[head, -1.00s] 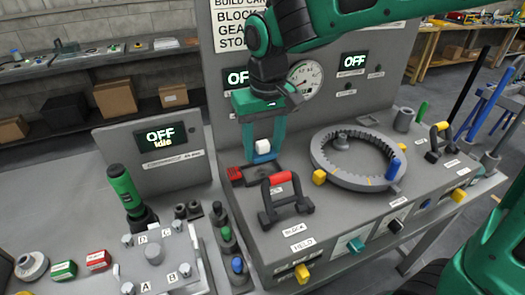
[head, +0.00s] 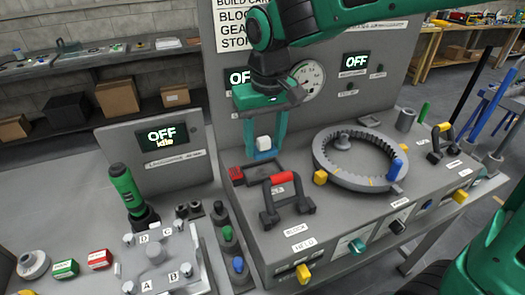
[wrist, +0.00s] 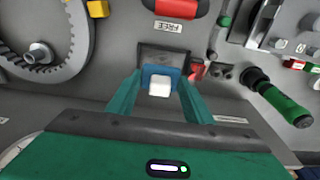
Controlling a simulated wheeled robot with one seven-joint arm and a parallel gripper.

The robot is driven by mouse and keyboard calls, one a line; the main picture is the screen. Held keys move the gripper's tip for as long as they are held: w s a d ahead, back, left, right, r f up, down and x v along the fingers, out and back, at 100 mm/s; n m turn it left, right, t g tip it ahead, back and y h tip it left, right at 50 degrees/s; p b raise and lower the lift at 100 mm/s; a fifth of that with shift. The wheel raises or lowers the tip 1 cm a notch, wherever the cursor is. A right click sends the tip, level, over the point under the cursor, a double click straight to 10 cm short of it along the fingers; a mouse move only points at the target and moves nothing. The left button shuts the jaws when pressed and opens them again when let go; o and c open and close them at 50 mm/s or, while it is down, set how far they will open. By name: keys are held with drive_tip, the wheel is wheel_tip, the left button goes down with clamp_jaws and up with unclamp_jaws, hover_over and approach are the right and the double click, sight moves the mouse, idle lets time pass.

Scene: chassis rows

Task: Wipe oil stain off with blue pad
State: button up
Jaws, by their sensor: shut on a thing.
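My gripper (head: 264,148) is shut on the blue pad (head: 266,155), which has a white block on top. In the wrist view the blue pad (wrist: 160,71) shows between my two teal fingers (wrist: 158,82). The pad is at the near edge of a dark shallow tray (wrist: 184,56) in that view. In the head view the tray (head: 289,168) lies on the grey console, just beyond the red-handled holder. I cannot tell whether the pad touches anything below it. I cannot make out an oil stain.
A red-topped black handle (head: 283,179) stands close in front of the tray. A toothed grey ring (head: 325,170) lies to the right. A red block (head: 236,173) sits left of the tray. A green-handled tool (head: 125,188) stands farther left. The upright panel is close behind.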

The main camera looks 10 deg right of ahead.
hover_over(263, 173)
drive_tip(key=shift+f, duration=2.45)
drive_tip(key=shift+f, duration=0.75)
drive_tip(key=shift+a, duration=0.2)
drive_tip(key=shift+s+a+r, duration=0.1)
drive_tip(key=shift+s+a, duration=0.1)
drive_tip(key=shift+a, duration=0.2)
drive_tip(key=shift+w+d, duration=0.2)
drive_tip(key=shift+d, duration=0.5)
drive_tip(key=shift+a, duration=0.1)
